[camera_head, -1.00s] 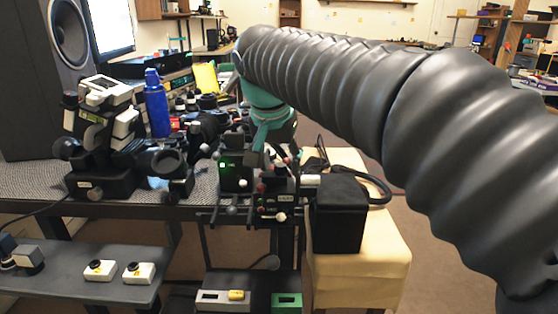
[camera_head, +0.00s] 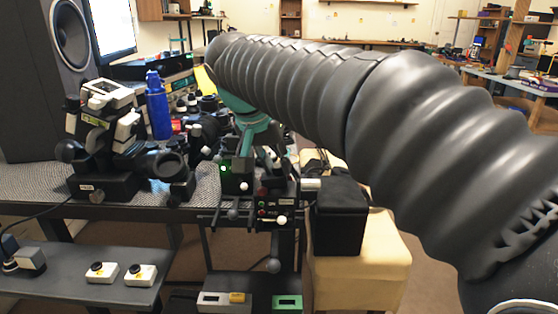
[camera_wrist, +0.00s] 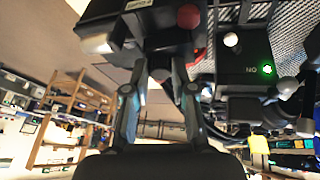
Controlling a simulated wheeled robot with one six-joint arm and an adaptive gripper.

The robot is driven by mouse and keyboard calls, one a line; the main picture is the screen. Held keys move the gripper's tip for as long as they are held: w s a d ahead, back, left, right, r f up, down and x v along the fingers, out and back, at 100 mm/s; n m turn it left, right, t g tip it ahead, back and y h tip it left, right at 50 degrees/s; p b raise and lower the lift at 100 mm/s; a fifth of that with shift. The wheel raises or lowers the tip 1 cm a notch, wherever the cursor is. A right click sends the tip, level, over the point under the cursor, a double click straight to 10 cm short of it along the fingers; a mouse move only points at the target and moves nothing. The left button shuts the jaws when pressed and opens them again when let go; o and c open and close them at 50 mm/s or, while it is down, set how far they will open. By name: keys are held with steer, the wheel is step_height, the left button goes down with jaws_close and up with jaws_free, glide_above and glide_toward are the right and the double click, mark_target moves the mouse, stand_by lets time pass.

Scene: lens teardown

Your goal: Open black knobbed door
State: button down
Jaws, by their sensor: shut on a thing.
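A small black knobbed unit (camera_head: 268,212), with red and white knobs on its face, sits at the table's front edge in the head view. My gripper (camera_head: 270,160) reaches down over it from behind, and its fingertips are partly hidden there. In the wrist view, the two fingers of my gripper (camera_wrist: 160,78) stand on either side of a small dark rounded knob (camera_wrist: 161,70) below a black housing (camera_wrist: 150,28) and are closed on it. Whether the door stands ajar cannot be told.
A black box (camera_head: 339,215) stands on a cream stool (camera_head: 385,262) just right of the unit. A unit with a green light (camera_head: 235,178) is close on the left. A microscope-like device (camera_head: 105,140) and a blue bottle (camera_head: 157,105) stand further left on the table.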

steer(key=a+h, duration=0.2)
steer(key=h, duration=0.1)
steer(key=a+n+h, duration=0.1)
steer(key=h, duration=0.1)
steer(key=shift+w+a+r, duration=0.1)
steer(key=shift+r, duration=0.15)
steer(key=shift+a+f+n+t+h, duration=0.1)
steer(key=shift+a+n+t+h, duration=0.2)
steer(key=shift+h, duration=0.4)
steer(key=shift+a+f+n+g+h, duration=0.1)
steer(key=shift+a+h, duration=0.3)
steer(key=shift+h, duration=0.3)
steer(key=shift+a+n+t+h, duration=0.2)
steer(key=shift+a+h, duration=0.15)
steer(key=shift+h, duration=0.35)
steer(key=c, duration=0.9)
jaws_free()
steer(key=shift+c, duration=0.2)
steer(key=shift+r, duration=0.15)
step_height(320, 180, up, 10)
